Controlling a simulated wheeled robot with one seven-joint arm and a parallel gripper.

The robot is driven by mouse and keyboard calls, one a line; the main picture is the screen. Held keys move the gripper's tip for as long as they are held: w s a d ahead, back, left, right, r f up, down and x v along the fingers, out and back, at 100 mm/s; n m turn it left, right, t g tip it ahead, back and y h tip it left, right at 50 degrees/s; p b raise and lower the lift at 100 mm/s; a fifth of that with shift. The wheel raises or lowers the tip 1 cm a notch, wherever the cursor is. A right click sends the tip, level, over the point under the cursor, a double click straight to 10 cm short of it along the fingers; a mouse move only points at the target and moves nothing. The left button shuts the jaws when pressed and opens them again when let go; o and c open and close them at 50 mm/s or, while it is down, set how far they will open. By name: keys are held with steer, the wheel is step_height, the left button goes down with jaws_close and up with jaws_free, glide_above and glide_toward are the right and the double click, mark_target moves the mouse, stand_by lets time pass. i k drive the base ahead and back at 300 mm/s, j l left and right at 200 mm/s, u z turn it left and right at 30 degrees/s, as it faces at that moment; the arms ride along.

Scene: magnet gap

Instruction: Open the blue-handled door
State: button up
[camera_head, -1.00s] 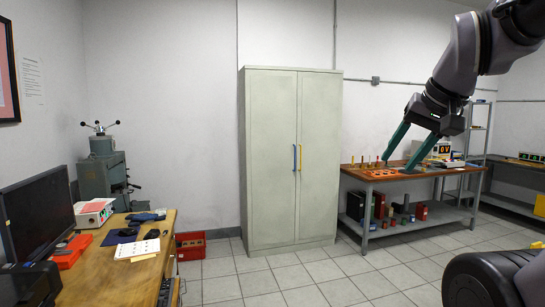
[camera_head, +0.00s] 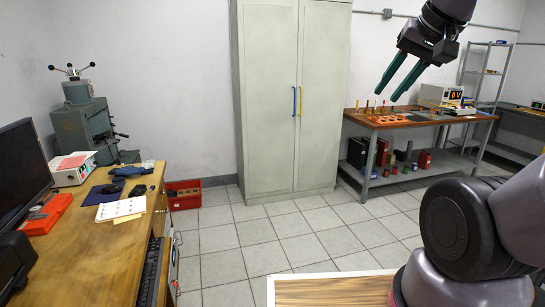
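A tall pale grey-green cabinet (camera_head: 270,150) stands against the back wall with both doors shut. The blue handle (camera_head: 294,101) is on the left door (camera_head: 270,90), at its right edge. A yellow handle (camera_head: 300,101) sits right beside it on the right door (camera_head: 324,90). My gripper (camera_head: 388,97) is raised to the right of the cabinet, apart from the handles. Its two green fingers point down and left with a gap between them, and nothing is held.
A wooden desk (camera_head: 120,225) with a monitor stands at the left. A red crate (camera_head: 184,194) sits on the floor left of the cabinet. A workbench (camera_head: 400,122) with loose parts stands at the right. Tiled floor (camera_head: 300,222) in front of the cabinet is clear.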

mark_target(268, 30)
steer(key=i, duration=1.35)
steer(key=i+z, duration=0.1)
steer(key=i, duration=1.2)
steer(key=i+j, duration=0.2)
steer(key=i, duration=1.1)
